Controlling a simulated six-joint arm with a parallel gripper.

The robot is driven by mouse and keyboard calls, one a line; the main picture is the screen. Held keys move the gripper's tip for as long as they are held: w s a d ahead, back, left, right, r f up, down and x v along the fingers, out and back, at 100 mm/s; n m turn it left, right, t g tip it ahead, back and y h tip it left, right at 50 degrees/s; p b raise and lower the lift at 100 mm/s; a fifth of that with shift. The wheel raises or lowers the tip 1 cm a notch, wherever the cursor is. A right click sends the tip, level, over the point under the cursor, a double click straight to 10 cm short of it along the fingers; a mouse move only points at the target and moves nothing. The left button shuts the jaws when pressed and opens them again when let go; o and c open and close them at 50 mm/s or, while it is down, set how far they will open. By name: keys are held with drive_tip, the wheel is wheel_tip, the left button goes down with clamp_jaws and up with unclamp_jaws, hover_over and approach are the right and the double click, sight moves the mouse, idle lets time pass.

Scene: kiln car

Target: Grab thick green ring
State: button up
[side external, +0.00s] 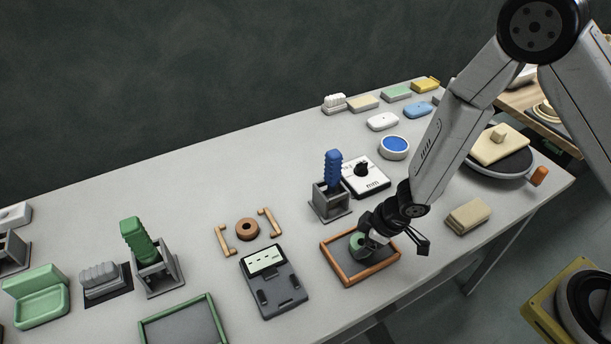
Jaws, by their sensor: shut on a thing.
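The thick green ring (356,241) is in the side external view, inside the orange-brown framed tray (343,276) at the table's front edge. My gripper (366,238) is over the tray and shut on the ring. The gripper hides part of the ring. I cannot tell whether the ring touches the tray floor.
A grey stand with a blue-handled tool (333,171) and a white dial box (365,178) stand behind the tray. A dark grey device (272,287) lies to its left, beige blocks (467,217) to its right. A brown ring (247,229) lies farther left. Bare table lies at the back left.

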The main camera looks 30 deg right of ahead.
sight(363, 243)
drive_tip(key=shift+r, duration=4.6)
drive_tip(key=shift+a+r, duration=0.1)
